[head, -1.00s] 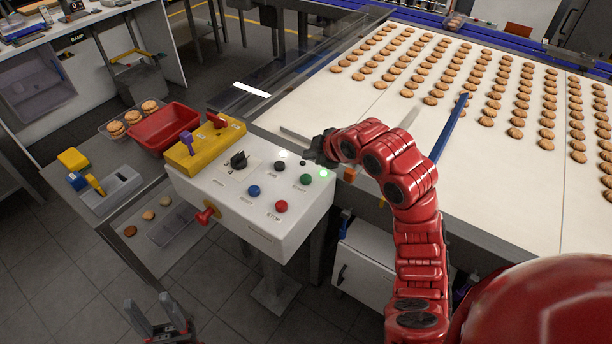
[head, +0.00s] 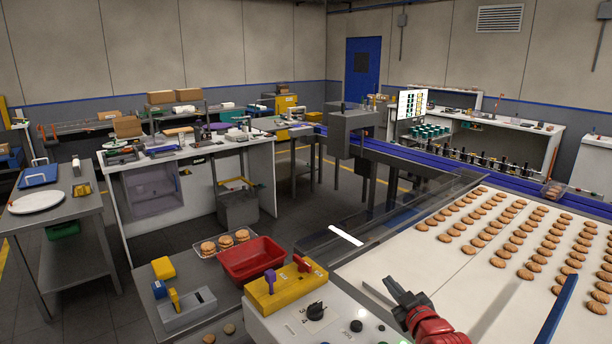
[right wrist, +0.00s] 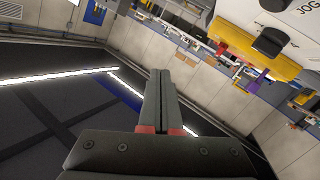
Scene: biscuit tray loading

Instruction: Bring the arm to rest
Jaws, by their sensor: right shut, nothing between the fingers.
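My right gripper (head: 390,284) shows in the head view at the bottom, right of the white control box (head: 283,326), pointing up and left over the edge of the belt area. Its dark fingers (right wrist: 160,95) lie together in the right wrist view, shut with nothing between them. Only the red wrist end of the right arm (head: 432,326) shows; the rest is below the picture. My left gripper is out of view.
The control box carries a yellow block (head: 285,291) and a black knob (head: 316,311). A red bin (head: 252,262) stands left of it. Biscuits lie in rows on the pale belt (head: 450,285). A blue bar (head: 558,312) stands out at right. Grey floor lies beyond.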

